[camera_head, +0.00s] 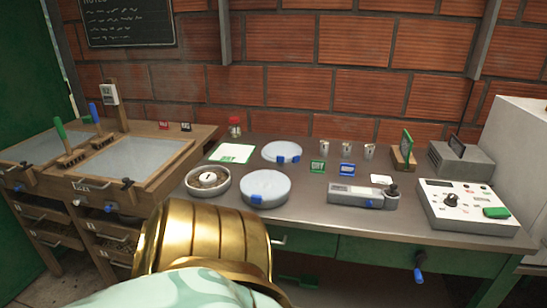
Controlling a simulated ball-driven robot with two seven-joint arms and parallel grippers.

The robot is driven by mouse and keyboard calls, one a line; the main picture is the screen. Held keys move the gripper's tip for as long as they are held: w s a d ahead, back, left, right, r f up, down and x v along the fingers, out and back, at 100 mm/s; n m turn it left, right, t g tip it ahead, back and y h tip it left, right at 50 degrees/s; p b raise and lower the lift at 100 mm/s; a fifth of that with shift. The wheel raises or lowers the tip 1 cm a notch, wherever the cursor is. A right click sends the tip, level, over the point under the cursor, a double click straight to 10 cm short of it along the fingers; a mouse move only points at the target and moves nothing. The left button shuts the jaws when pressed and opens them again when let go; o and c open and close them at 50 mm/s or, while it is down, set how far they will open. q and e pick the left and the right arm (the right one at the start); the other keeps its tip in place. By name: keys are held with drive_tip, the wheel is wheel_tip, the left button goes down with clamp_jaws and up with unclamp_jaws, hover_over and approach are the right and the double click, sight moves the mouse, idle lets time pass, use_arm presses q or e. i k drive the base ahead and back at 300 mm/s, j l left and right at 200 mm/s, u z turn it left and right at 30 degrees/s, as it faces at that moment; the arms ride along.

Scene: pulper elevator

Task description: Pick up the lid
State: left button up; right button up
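Two round pale discs with blue tabs look like lids or lidded dishes. The nearer disc (265,187) lies flat near the front of the grey table, with its blue tab toward me. The farther disc (281,151) lies behind it, with its tab at the lower right. I cannot tell which is the lid or whether a dish sits under each. An open round dish (193,187) with brown contents and a white tag stands left of the nearer disc. Neither of my grippers is in view.
A wooden sink bench (150,182) stands at left. A brick wall closes the back.

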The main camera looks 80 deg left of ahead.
sight(260, 186)
drive_tip(key=u, duration=2.45)
